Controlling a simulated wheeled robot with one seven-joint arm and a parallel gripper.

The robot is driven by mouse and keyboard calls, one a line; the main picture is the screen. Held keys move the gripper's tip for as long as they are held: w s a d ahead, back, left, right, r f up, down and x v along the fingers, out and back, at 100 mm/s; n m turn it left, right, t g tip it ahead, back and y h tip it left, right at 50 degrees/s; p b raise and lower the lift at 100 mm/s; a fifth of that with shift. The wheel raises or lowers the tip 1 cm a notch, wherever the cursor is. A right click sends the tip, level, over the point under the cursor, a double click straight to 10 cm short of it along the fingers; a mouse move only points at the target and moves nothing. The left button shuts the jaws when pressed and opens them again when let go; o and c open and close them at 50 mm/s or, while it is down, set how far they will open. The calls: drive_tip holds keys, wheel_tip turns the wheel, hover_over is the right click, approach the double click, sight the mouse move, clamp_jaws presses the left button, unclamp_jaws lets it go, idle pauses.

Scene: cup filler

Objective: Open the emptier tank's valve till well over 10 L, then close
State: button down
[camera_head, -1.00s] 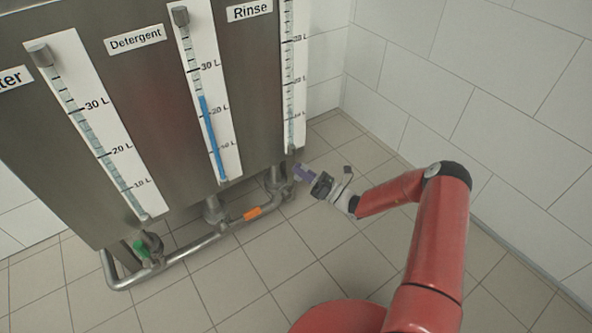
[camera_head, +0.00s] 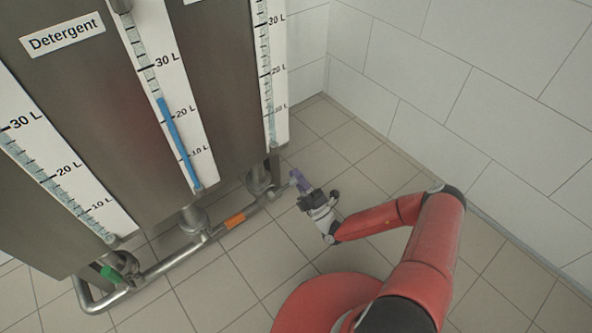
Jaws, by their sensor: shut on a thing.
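The steel tanks stand at the left. The middle gauge (camera_head: 178,140), beside the Detergent label (camera_head: 62,35), has a blue column reaching a little above 20 L. The right gauge (camera_head: 266,75), on the tank labelled Rinse earlier, shows no clear blue column. The left gauge (camera_head: 55,180) shows none either. A purple valve handle (camera_head: 298,181) sits at the right end of the pipe. My gripper (camera_head: 303,192) is shut on this handle; its fingertips are small and partly hidden. An orange handle (camera_head: 235,220) and a green handle (camera_head: 111,273) are on the other valves.
A steel pipe (camera_head: 170,262) runs low along the front of the tanks. A tiled wall (camera_head: 460,110) stands behind at the right. The tiled floor (camera_head: 250,275) is clear around my gripper.

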drive_tip(key=shift+f+m+t+h, duration=0.4)
drive_tip(key=shift+m+h, duration=0.2)
drive_tip(key=shift+m, duration=0.2)
drive_tip(key=shift+f, duration=0.1)
drive_tip(key=c, duration=1.2)
unclamp_jaws()
drive_tip(key=shift+c, duration=0.2)
drive_tip(key=v, duration=0.8)
